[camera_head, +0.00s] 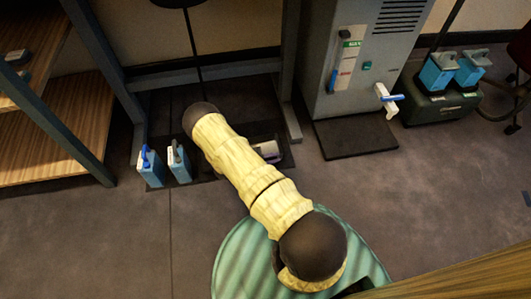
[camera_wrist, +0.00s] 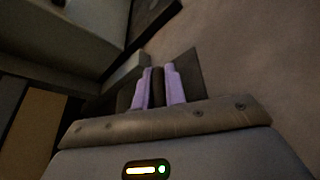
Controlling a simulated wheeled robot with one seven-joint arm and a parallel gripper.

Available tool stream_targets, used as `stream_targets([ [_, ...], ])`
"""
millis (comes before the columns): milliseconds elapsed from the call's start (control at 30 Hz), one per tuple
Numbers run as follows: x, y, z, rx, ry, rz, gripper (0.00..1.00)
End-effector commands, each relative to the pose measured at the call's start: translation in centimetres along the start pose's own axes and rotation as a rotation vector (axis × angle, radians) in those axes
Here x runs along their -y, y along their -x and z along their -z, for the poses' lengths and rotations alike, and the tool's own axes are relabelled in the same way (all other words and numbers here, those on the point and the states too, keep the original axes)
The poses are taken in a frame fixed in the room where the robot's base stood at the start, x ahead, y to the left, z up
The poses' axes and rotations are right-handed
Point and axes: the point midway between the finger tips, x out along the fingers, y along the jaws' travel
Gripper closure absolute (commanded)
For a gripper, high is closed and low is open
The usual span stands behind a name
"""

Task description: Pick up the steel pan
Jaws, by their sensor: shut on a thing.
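My gripper (camera_wrist: 158,72) has two pale purple fingers, close together, in the wrist view. They are shut on a dark narrow thing (camera_wrist: 157,88) that stands between them. Most of that thing is hidden by the fingers and the gripper body, and I cannot tell whether it is the steel pan. In the head view my gripper (camera_head: 268,151) shows just right of my arm, low near the floor, partly covered by the arm. No other pan shape can be made out in either view.
Two blue jugs (camera_head: 151,168) stand on the floor left of my arm. A grey cabinet machine (camera_head: 361,60) with a dark mat (camera_head: 354,137) stands at right. A wooden shelf (camera_head: 60,135) is at left. Blue containers (camera_head: 438,71) sit on a dark case (camera_head: 437,103).

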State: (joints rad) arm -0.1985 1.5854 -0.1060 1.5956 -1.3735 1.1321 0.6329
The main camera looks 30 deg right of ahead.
Motion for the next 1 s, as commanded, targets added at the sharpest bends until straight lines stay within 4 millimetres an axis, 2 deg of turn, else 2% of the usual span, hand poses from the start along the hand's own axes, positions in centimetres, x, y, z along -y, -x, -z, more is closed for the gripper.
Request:
stream_targets([
  [667, -0.3, 0.1, -0.3, 0.001, -0.001, -0.001, 1.00],
  [867, -1.5, 0.8, -2.0, 0.001, -0.001, -0.003, 1.00],
  [1000, -2.9, 1.7, -3.9, 0.000, 0.000, -0.003, 1.00],
])
